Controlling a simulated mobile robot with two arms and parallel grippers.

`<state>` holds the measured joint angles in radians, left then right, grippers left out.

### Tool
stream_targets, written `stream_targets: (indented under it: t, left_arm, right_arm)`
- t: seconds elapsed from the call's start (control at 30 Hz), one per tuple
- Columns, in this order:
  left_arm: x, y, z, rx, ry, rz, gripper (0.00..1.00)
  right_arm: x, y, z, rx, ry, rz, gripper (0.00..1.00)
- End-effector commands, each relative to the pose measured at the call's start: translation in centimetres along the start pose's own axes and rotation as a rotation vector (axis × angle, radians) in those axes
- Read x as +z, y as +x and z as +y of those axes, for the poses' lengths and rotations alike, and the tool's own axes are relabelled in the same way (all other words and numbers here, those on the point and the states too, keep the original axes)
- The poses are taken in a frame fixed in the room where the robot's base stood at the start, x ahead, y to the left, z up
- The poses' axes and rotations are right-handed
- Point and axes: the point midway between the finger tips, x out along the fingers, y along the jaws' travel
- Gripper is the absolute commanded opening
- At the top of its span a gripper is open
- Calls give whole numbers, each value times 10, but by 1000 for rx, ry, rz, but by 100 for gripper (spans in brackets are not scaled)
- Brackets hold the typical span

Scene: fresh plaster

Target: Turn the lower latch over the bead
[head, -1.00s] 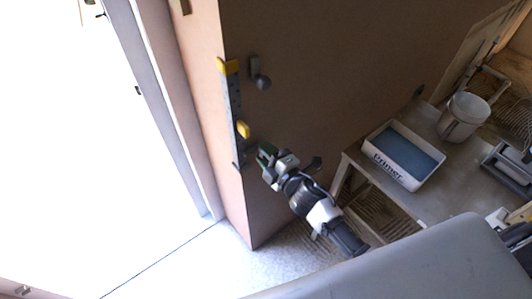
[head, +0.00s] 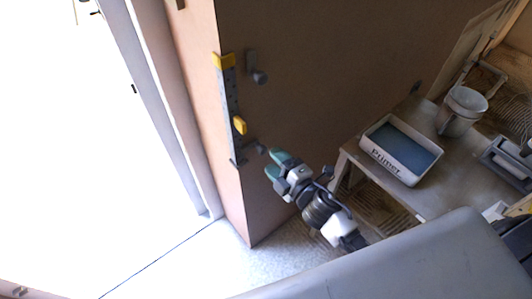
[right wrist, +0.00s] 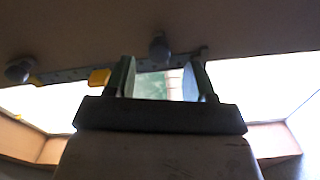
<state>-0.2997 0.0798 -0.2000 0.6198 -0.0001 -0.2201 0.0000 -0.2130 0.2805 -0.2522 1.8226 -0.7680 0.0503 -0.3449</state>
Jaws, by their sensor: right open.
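A grey metal bead (head: 230,95) runs along the wall's corner edge, with a yellow piece (head: 223,61) at its top and another (head: 239,125) lower down. The lower latch (head: 261,148) has a dark knob beside the bead's lower end; a dark bar seems to reach from it to the bead. The knob also shows in the right wrist view (right wrist: 159,47), just beyond my fingertips. My right gripper (head: 277,164) is open and empty, just right of and below the knob, apart from it. My left gripper is not in view.
The upper latch (head: 256,73) sits right of the bead, its bar beside it. A bench (head: 440,175) at right holds a Primer tray (head: 385,165) and a bucket (head: 460,112). A bright opening lies left of the wall.

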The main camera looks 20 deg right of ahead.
Motion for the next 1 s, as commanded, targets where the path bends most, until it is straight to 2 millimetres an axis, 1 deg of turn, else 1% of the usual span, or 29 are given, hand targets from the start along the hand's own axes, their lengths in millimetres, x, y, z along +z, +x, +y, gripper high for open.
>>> stream_targets:
  t: [0.03, 0.1, 0.2, 0.33, 0.5, 1.0]
  left_arm:
    - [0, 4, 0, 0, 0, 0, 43]
    - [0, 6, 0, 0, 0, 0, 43]
    - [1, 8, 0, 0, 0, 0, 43]
    - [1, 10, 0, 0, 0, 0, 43]
    - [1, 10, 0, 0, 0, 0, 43]
    - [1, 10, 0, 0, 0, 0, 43]
  right_arm:
    - [0, -12, -3, -3, 0, 0, 54]
    - [0, -24, -2, -2, -1, 0, 54]
    - [0, -39, -2, -2, -1, 0, 54]
    - [0, -51, -1, -1, -1, 0, 54]
    - [0, -57, 0, 0, -1, 1, 54]
    - [0, -56, -1, -2, 1, -1, 54]
